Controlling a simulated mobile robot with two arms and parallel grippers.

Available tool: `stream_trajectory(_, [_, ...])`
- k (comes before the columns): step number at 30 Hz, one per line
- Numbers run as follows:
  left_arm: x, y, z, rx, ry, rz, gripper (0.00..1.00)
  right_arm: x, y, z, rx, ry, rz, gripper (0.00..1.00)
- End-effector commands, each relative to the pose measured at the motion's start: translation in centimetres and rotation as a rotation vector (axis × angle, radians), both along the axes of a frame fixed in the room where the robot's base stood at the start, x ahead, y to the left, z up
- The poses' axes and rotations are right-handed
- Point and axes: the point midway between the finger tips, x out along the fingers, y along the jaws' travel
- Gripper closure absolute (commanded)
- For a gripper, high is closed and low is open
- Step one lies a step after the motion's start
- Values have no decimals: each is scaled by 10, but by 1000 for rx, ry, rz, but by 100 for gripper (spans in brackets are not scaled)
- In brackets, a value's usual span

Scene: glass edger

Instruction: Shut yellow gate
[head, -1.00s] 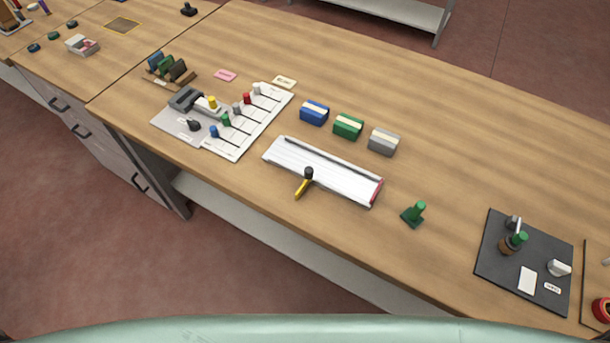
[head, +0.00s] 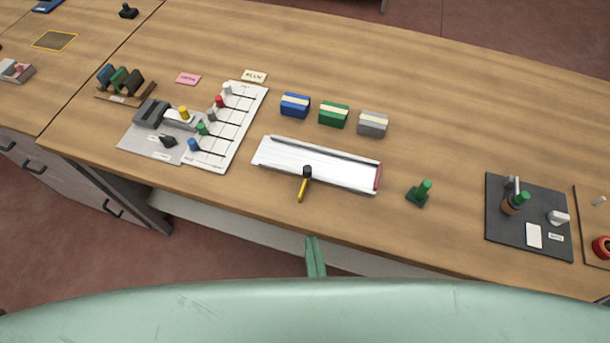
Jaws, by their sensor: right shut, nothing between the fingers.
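A long white tray-like fixture (head: 310,164) lies in the middle of the bench. A yellow lever (head: 302,189) with a black knob (head: 307,171) stands at its front side and points toward the bench's front edge. A separate yellow knob (head: 183,113) sits by the grey device on the left, beside the white slotted board (head: 232,125) with several coloured knobs. Which yellow part is the gate, I cannot tell for sure. My right gripper (head: 315,257) is shut and empty at the bench's front edge, apart from the lever. My left gripper is not in view.
Blue (head: 295,105), green (head: 333,114) and grey (head: 373,123) blocks stand behind the fixture. A green knobbed piece (head: 419,193) stands to its right. A black mat (head: 503,238) with small items lies farther right.

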Motion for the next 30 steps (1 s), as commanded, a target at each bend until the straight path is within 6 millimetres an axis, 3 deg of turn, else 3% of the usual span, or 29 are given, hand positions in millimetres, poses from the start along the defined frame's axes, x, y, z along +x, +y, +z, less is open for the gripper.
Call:
stream_trajectory(1, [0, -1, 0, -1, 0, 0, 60, 0, -2, 18, -30, -34, 4, 100])
stream_trajectory(3, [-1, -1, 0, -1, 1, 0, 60, 1, -4, 33, -62, -65, 5, 100])
stream_trajectory(6, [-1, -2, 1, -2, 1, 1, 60, 6, -5, 41, -82, -83, 6, 100])
stream_trajectory(11, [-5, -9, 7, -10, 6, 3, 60, 27, -4, 36, -82, -85, 5, 100])
stream_trajectory(24, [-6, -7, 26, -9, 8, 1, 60, 113, 4, 14, -79, -82, 6, 100])
stream_trajectory(30, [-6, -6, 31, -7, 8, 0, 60, 132, 6, 11, -79, -79, 7, 100])
